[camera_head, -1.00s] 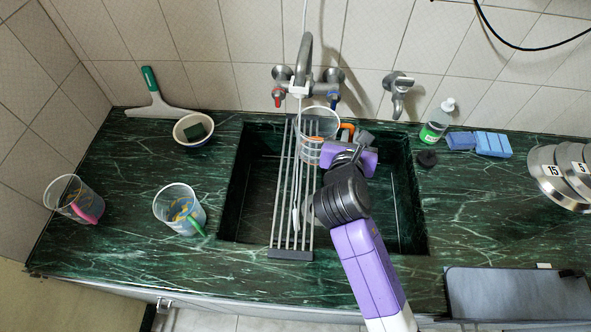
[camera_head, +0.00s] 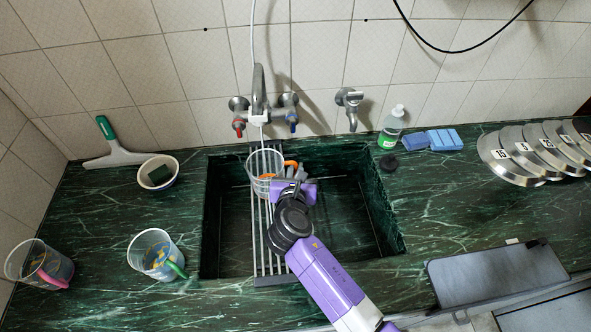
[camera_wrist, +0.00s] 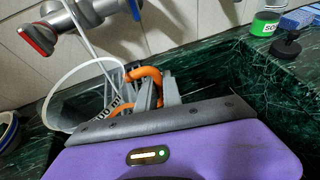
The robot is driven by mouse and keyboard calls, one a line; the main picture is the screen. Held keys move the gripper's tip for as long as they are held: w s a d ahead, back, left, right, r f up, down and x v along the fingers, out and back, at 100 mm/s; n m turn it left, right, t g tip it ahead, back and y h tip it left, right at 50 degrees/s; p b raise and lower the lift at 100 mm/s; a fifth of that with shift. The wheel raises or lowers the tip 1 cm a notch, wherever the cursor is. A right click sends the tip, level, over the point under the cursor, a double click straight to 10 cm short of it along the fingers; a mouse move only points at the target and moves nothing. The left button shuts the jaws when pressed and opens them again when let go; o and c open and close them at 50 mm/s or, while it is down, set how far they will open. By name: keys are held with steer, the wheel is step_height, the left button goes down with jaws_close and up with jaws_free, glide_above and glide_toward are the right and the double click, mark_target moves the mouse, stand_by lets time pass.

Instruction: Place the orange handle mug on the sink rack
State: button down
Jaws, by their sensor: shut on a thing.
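The orange handle mug (camera_head: 262,164) is clear with a grey pattern and stands at the back of the sink rack (camera_head: 264,235), below the tap. It looks upright or nearly so; I cannot tell whether its base rests on the bars. My gripper (camera_head: 292,176) is at the mug's right side, shut on its orange handle (camera_head: 291,165). In the wrist view the grey fingers of my gripper (camera_wrist: 156,90) close around the orange handle (camera_wrist: 146,73), and the clear rim of the mug (camera_wrist: 62,78) shows to the left. The mug's lower part is partly hidden by my gripper.
The tap (camera_head: 259,95) and its hose are close behind the mug. The sink basin (camera_head: 345,225) is open to the right. A green-handled mug (camera_head: 157,255), a pink-handled mug (camera_head: 42,265) and a bowl (camera_head: 158,173) stand left. Soap (camera_head: 392,130) and sponges (camera_head: 440,140) are at right.

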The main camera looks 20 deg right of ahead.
steer(key=shift+f, duration=0.15)
steer(key=c, duration=1.5)
jaws_free()
steer(key=v, duration=1.2)
